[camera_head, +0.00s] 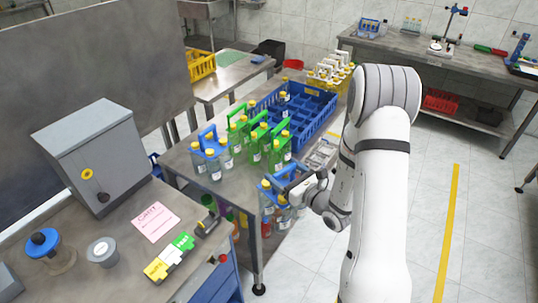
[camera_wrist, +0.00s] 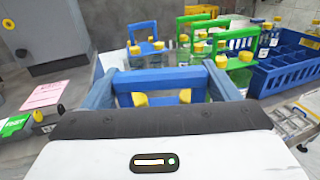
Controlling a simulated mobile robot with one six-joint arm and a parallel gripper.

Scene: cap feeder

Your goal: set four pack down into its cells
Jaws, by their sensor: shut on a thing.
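My gripper (camera_head: 300,187) is shut on the blue handle of a four pack (camera_head: 268,202), a blue carrier with yellow-capped bottles. The pack hangs beside the table's front right edge. In the wrist view the blue handle (camera_wrist: 160,80) lies across between my fingers, with yellow caps below it; the bottles are hidden there. The blue crate (camera_head: 318,123) with divided cells stands further back on the table. It also shows at the right of the wrist view (camera_wrist: 270,82).
Another blue pack (camera_head: 211,155) and green packs (camera_head: 274,148) of bottles stand on the table (camera_head: 233,188) left of the crate. A metal tray (camera_head: 322,153) lies in front of the crate. A grey box (camera_head: 95,150) stands on the left bench.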

